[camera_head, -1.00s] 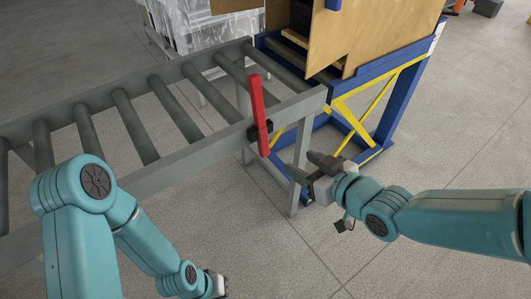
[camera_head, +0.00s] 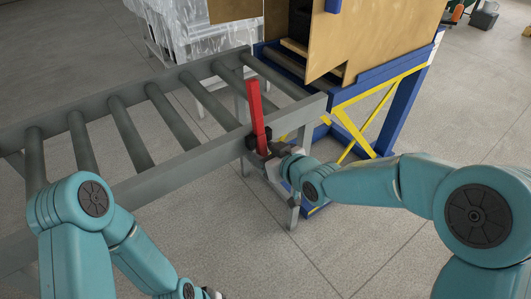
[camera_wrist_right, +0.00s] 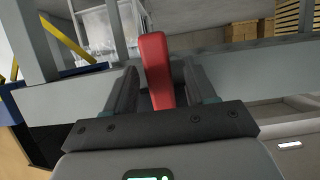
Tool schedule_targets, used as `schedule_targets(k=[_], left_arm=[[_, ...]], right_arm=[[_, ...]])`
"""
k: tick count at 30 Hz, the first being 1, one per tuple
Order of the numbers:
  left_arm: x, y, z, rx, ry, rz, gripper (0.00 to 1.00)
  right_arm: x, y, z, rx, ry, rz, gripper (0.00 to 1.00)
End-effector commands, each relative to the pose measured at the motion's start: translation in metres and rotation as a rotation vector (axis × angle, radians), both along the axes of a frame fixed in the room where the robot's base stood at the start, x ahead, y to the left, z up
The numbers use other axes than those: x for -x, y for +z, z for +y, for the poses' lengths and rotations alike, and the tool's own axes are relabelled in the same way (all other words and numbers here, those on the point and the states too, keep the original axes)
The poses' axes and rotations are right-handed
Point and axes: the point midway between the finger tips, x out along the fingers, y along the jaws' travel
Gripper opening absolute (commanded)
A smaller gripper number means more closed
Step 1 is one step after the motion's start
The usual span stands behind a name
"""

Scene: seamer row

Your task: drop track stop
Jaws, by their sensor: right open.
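The track stop is a red bar (camera_head: 256,112) standing upright at the near rail of the roller track (camera_head: 190,158), on a dark mount (camera_head: 259,139). My right gripper (camera_head: 270,149) is at the lower part of the bar. In the right wrist view the red bar (camera_wrist_right: 157,70) stands between the two open fingers of the right gripper (camera_wrist_right: 160,92), with gaps showing beside it; the fingers are not closed on it. My left gripper (camera_head: 205,293) is low at the bottom edge of the head view, mostly cut off, and its jaws cannot be made out.
A blue and yellow frame (camera_head: 385,110) with a brown panel (camera_head: 375,40) stands at the track's right end. A plastic-wrapped load (camera_head: 195,30) stands behind the track. A grey track leg (camera_head: 296,185) is close to my right gripper. The floor at the right is open.

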Motion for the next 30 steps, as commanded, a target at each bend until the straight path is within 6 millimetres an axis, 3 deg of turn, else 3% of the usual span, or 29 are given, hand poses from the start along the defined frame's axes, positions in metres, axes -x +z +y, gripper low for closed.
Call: schedule_targets(k=[3,8,17,30], left_arm=[[0.0,0.0,0.0,0.0,0.0,0.0,0.0],[0.0,0.0,0.0,0.0,0.0,0.0,0.0],[0.0,0.003,0.0,0.0,-0.001,0.001,0.0],[0.002,0.03,-0.002,0.002,-0.01,0.004,0.0]], right_arm=[[0.0,0.0,-0.001,0.0,-0.001,0.0,0.52],[0.0,0.0,-0.001,0.0,-0.001,0.0,0.0],[0.0,0.002,-0.001,0.006,0.0,0.009,0.0],[0.009,0.012,-0.008,0.126,0.0,0.174,0.0]])
